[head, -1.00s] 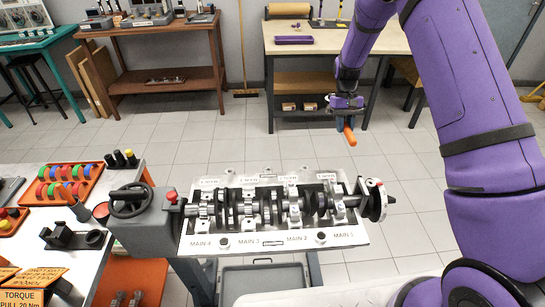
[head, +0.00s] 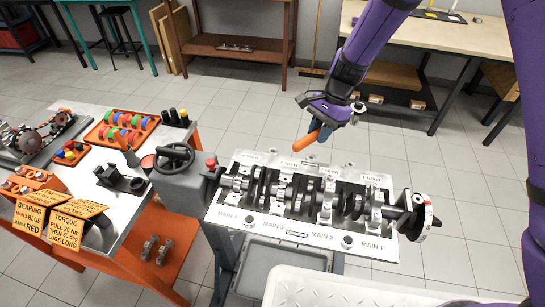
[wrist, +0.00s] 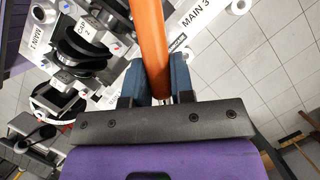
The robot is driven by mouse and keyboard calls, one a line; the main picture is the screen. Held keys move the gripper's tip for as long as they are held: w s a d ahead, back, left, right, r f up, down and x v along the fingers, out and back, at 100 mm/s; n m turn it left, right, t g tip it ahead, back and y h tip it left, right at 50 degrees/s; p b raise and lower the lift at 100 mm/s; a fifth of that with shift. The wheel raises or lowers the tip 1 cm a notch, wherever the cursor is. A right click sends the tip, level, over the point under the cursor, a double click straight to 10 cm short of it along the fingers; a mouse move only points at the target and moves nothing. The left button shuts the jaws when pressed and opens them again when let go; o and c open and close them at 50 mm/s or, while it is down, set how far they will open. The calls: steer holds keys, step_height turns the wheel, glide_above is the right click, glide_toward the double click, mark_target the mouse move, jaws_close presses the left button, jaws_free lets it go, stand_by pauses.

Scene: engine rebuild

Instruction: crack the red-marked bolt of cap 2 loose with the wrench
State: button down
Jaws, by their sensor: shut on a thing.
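My gripper (head: 318,126) is shut on the orange handle of the wrench (head: 305,142). It holds the wrench in the air above and behind the engine block (head: 228,213). In the wrist view the orange handle (wrist: 149,40) runs up between the dark fingers, and its far end is out of frame. Cap 2 (head: 326,200) sits on the crankshaft (head: 300,195), apart from the wrench. Its "CAP 2" label (wrist: 83,27) shows left of the handle in the wrist view. I cannot pick out its red-marked bolt clearly.
A handwheel (head: 174,157) stands at the block's left end and a dark flange (head: 418,215) at its right. A left bench holds a torque sign (head: 78,215) and a tray of coloured rings (head: 122,130). A wooden bench (head: 435,38) stands behind.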

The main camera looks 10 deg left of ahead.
steer(key=s+a+r+m+t+y, duration=0.15)
steer(key=s+a+m, duration=0.35)
steer(key=s+a, duration=0.65)
steer(key=shift+s+d+f, duration=0.25)
steer(key=shift+s+f, duration=0.05)
steer(key=shift+f, duration=0.45)
steer(key=shift+s+d+f, duration=0.25)
steer(key=shift+f, duration=0.55)
steer(key=shift+s+d+f, duration=0.25)
steer(key=shift+s+f, duration=0.05)
steer(key=shift+f, duration=1.6)
steer(key=shift+s, duration=0.25)
stand_by(0.5)
steer(key=shift+s+d+n, duration=0.25)
steer(key=shift+s+n, duration=0.15)
steer(key=shift+s+d, duration=0.2)
steer(key=shift+s, duration=0.1)
steer(key=shift+s+d+n+g+h, duration=0.3)
steer(key=shift+s+n, duration=0.2)
steer(key=shift+n, duration=0.2)
steer(key=shift+s+d, duration=0.15)
stand_by(0.4)
